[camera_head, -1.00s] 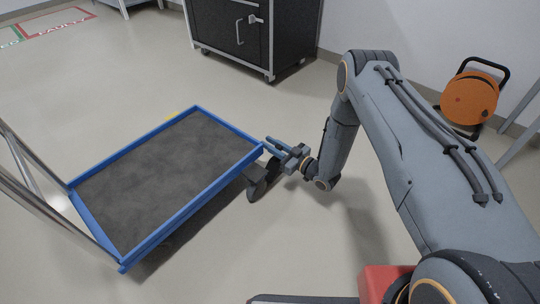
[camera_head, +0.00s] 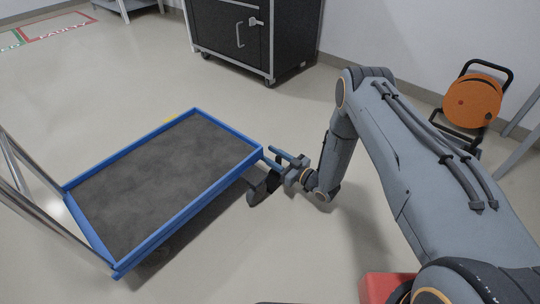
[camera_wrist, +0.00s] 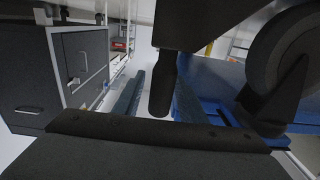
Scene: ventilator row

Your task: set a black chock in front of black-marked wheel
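The blue-rimmed trolley (camera_head: 190,211) stands left of my gripper (camera_head: 268,155), which is low beside its near right corner. A black block (camera_wrist: 205,22), seemingly the chock, is close beside the wheel. Its post (camera_wrist: 162,88) stands between the two fingers of my gripper (camera_wrist: 158,80). The fingers are apart, with a gap on the left of the post; contact on the right is unclear. No wheel marking is readable.
A black cabinet (camera_head: 225,35) on casters stands at the back. An orange cable reel (camera_head: 473,100) stands by the wall at right. The trolley's metal handle (camera_head: 38,215) rises at left.

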